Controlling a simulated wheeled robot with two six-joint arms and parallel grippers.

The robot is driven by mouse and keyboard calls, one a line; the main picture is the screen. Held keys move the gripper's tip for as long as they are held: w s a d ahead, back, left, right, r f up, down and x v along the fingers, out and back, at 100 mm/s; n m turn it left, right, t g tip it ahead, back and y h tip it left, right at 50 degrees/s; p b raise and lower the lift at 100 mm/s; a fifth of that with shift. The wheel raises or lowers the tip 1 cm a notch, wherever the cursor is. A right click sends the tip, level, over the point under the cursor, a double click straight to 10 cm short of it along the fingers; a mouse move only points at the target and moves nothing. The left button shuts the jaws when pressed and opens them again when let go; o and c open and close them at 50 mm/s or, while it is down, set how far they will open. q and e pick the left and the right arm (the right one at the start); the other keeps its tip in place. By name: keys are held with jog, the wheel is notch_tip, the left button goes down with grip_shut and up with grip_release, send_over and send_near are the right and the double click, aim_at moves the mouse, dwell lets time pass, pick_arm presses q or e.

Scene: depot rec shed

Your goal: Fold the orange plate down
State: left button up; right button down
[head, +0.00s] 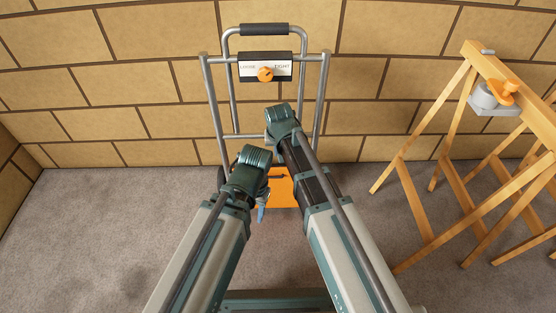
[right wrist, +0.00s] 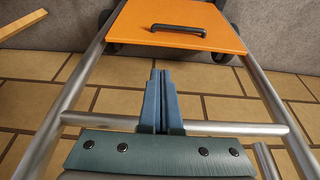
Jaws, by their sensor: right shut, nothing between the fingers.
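The orange plate (head: 275,188) is at the bottom of a grey tubular hand truck (head: 213,100), partly hidden behind my arms. In the right wrist view the plate (right wrist: 190,15) has a black bar handle (right wrist: 190,30) and appears to stand up along the frame rails. My right gripper (right wrist: 160,85) is shut and empty, in front of the frame near a crossbar (right wrist: 105,120) and apart from the plate. In the head view its fingers are hidden by its wrist. My left gripper (head: 261,212) hangs low in front of the plate's left side; its finger gap is unclear.
An orange knob (head: 265,74) sits on a panel marked LOOSE and TIGHT, high on the frame. A wooden trestle (head: 480,180) stands at the right with a grey and orange device (head: 495,97) on it. A brick wall is behind; the left floor is clear.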

jog(key=b+x, duration=0.9)
jog(key=x, duration=0.1)
dwell(0.3)
